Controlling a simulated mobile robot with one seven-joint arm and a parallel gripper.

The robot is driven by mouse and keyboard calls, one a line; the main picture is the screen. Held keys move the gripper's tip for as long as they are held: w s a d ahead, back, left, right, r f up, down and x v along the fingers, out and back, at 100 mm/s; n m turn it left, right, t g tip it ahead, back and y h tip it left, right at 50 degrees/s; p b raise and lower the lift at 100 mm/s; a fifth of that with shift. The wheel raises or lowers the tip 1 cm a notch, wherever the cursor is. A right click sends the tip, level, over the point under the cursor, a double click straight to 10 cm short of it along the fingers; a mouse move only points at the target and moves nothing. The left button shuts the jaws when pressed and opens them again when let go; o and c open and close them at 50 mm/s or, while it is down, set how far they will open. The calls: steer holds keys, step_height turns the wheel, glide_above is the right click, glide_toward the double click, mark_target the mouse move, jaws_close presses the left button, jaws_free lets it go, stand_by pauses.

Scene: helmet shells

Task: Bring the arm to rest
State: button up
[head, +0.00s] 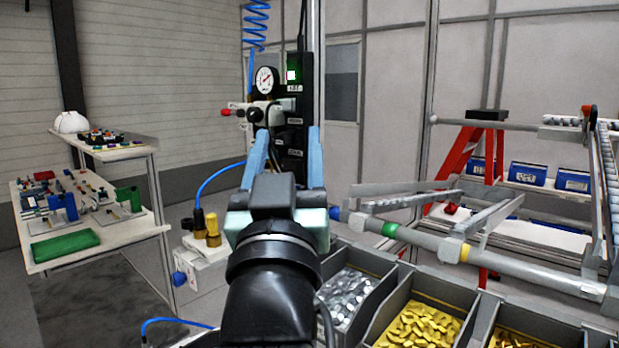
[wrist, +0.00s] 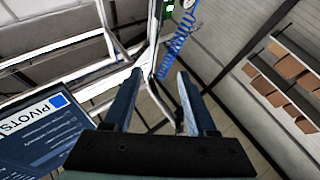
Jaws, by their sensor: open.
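My gripper (head: 287,155) is in the middle of the head view, raised in front of a dark panel (head: 293,120) with a gauge. Its two blue fingers are apart and nothing is between them. The wrist view also shows my gripper (wrist: 154,85) open and empty, with the floor and a frame post beyond it. My black wrist and forearm reach up from the bottom of the head view and hide part of the panel's lower area.
Grey bins with silver parts (head: 347,295) and yellow parts (head: 425,325) stand at lower right. A metal rail (head: 480,253) runs above them. A cluttered two-level bench (head: 145,226) is at left. A blue coiled hose (head: 256,25) hangs above. A PIVOTS sign (wrist: 45,130) shows in the wrist view.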

steer(key=d+f+m+g+h, duration=0.1)
steer(key=d+f+g, duration=0.15)
steer(key=f, duration=0.55)
steer(key=d+f+g, duration=0.2)
steer(key=f+g, duration=0.2)
steer(key=f, duration=0.4)
steer(key=s+r+t+p, duration=0.1)
steer(key=s+r+t, duration=0.4)
steer(key=r, duration=0.8)
steer(key=s+r+t+p, duration=0.2)
steer(key=s+r+t, duration=0.3)
steer(key=s+r, duration=0.4)
step_height(320, 180, up, 5)
steer(key=shift+s+d+f, duration=0.1)
steer(key=shift+s+d, duration=0.05)
steer(key=shift+s, duration=0.05)
